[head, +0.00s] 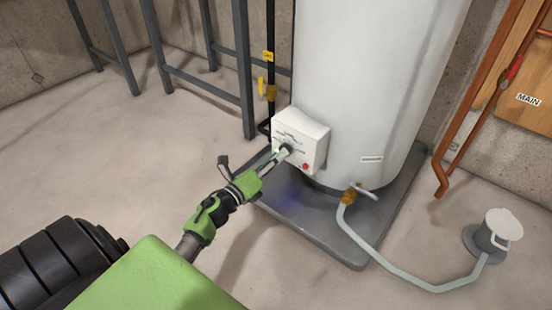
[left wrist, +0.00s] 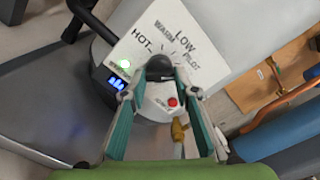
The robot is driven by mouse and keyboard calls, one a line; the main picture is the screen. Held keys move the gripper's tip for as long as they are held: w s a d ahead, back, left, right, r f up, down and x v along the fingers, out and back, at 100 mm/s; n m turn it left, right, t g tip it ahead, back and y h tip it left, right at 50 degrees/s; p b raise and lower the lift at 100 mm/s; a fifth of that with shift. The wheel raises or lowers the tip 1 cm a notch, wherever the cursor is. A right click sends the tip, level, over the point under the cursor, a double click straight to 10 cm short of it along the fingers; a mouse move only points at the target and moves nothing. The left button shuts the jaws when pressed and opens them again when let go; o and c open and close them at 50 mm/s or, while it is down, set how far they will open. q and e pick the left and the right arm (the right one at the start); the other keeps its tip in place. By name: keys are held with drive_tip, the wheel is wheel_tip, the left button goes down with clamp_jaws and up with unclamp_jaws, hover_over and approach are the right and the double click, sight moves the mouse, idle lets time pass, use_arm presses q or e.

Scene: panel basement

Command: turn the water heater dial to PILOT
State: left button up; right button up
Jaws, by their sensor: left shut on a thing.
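The water heater (head: 370,90) is a tall white tank with a white control box (head: 310,135) low on its front. The black dial (left wrist: 158,66) is on the box face, with HOT, WARM, LOW and PILOT printed around its upper side in the left wrist view. PILOT is right of the dial there. I cannot make out where the dial points. My left gripper (head: 283,154) reaches the box from the lower left and is shut on the dial, one finger on each side. A red button (left wrist: 173,101) is beside the dial. My right gripper is not in view.
The heater stands on a grey base (head: 355,250). A brass drain valve (head: 349,196) with a pale hose leads to a white-lidded container (head: 497,229) at right. A black pipe with a yellow valve handle (head: 262,86) stands left of the tank. Floor at left is clear.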

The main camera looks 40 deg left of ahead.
use_arm(q)
drive_tip(key=o, duration=1.1)
drive_tip(key=shift+f, duration=0.1)
drive_tip(key=shift+s, duration=0.1)
drive_tip(key=s, duration=0.8)
drive_tip(key=s+a, duration=0.1)
drive_tip(key=s, duration=0.2)
drive_tip(key=shift+s, duration=0.4)
